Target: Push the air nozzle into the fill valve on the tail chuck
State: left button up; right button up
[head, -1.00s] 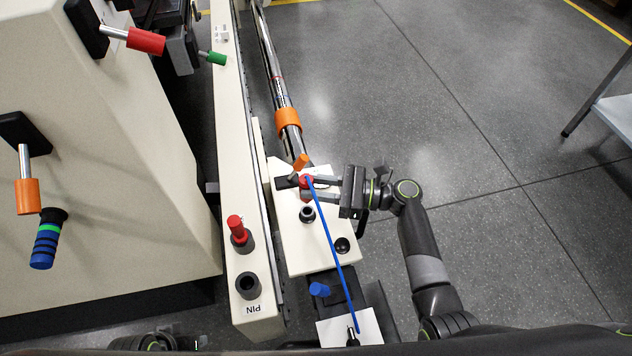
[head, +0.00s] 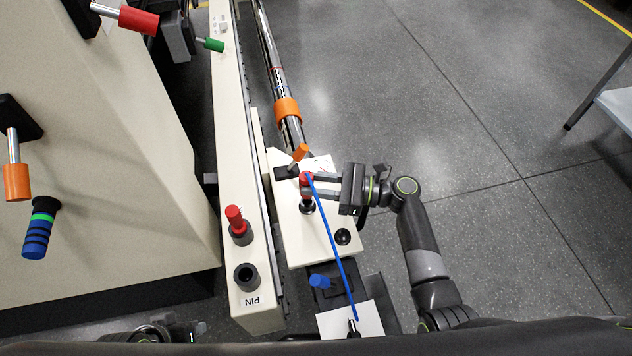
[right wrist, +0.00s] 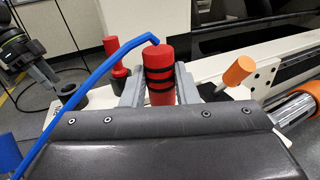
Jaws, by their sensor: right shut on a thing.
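The air nozzle (head: 306,181) is red, with black bands in the right wrist view (right wrist: 159,75), and a blue hose runs from its top. My right gripper (head: 310,186) is shut on it and holds it upright; both fingers show beside it in the wrist view (right wrist: 160,88). The fill valve (head: 307,207) is a dark round fitting on the cream tail chuck (head: 290,247). In the head view the nozzle's lower end overlaps the valve's far edge. Whether they touch cannot be told; the wrist view hides the valve.
An orange-handled lever (head: 300,152) stands close behind the nozzle. A dark round hole (head: 342,236) and a blue knob (head: 320,281) lie nearer. The long cream rail (head: 257,312) on the left carries a red pin (head: 235,217) and an empty black socket (head: 247,277). Open floor lies right.

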jog(key=shift+f, duration=0.2)
jog(key=shift+f+b, duration=1)
jog(key=shift+f, duration=0.5)
jog(key=shift+f, duration=0.15)
jog(key=o, duration=1.1)
